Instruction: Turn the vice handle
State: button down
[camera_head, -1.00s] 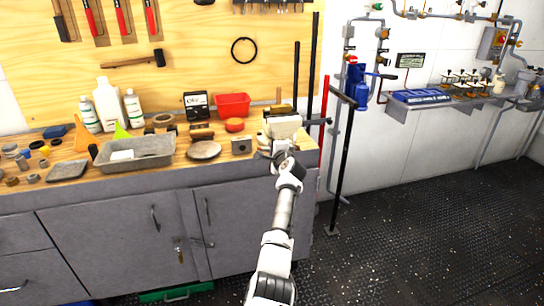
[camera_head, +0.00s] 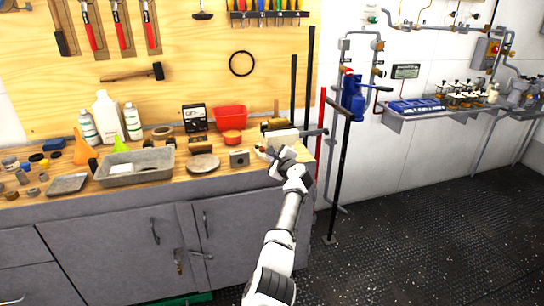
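A red bin (camera_head: 230,117), a grey tray (camera_head: 136,172) and bottles (camera_head: 107,117) stand on the workbench (camera_head: 225,166). Long bars lean upright by its right end. A blue device (camera_head: 352,97) with a lever is on the right. The dark floor (camera_head: 430,225) at right is clear.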

jog(key=shift+d+f, duration=0.1)
jog(key=shift+d, duration=0.15)
jog(key=c, duration=1.5)
grip_release()
jog(key=shift+s+d, duration=0.1)
jog(key=shift+d, duration=0.05)
jog(key=shift+s, duration=0.1)
jog(key=b+v, duration=0.2)
jog(key=v, duration=1.1)
jog(key=shift+s, duration=0.3)
